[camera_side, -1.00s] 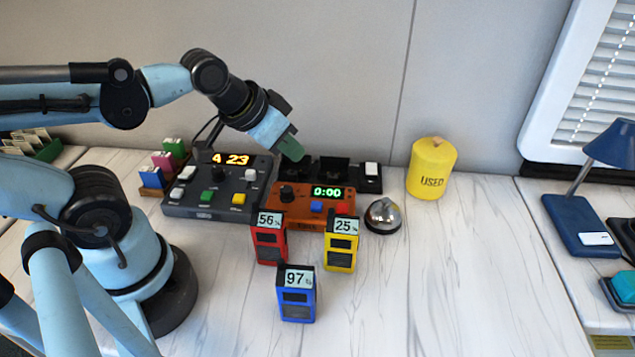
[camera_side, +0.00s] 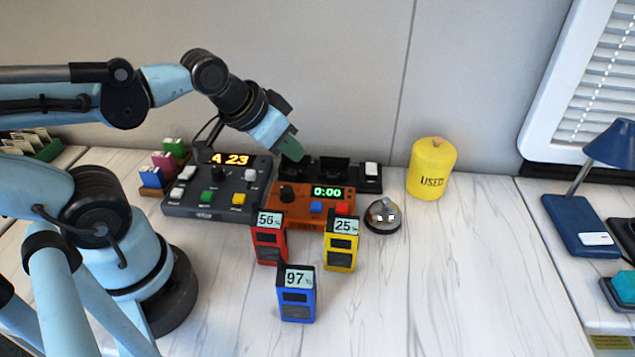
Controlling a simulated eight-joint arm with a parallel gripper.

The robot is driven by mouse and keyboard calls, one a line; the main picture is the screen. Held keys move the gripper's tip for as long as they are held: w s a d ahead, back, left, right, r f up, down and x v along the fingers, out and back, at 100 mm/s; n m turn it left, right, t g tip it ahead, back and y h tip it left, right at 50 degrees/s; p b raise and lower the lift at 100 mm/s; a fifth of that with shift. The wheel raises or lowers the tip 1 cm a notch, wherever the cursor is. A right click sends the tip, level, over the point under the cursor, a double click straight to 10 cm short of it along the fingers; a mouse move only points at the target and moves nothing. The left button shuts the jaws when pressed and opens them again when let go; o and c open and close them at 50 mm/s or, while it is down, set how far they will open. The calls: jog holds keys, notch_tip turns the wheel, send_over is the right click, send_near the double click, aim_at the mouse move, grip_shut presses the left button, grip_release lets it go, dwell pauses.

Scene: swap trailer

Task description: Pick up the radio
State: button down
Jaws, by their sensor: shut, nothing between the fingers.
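Three small upright radio-like boxes with number labels stand on the white wood-grain table. The red radio (camera_side: 270,245) reads 56 and the yellow radio (camera_side: 341,251) to its right reads 25. The blue radio (camera_side: 296,303) reads 97 and stands in front of both. I cannot tell which one the task means. My gripper (camera_side: 292,150) is shut and empty, its green tip pointing down above and behind the orange timer. It is apart from all three radios.
A silver bell (camera_side: 382,214) and a yellow USED canister (camera_side: 431,169) stand to the right. A blue lamp (camera_side: 583,225) is at far right. The front right tabletop is clear.

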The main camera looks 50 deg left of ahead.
jog(key=shift+c, duration=1.4)
grip_release()
notch_tip(320, 180, up, 3)
jog(key=n+g, duration=0.7)
jog(key=n, duration=0.1)
send_over(342, 226)
jog(key=shift+w+a, duration=0.1)
jog(key=shift+a, duration=0.15)
jog(key=shift+n, duration=0.3)
jog(key=shift+w+d+f, duration=0.1)
jog(key=shift+f, duration=5.9)
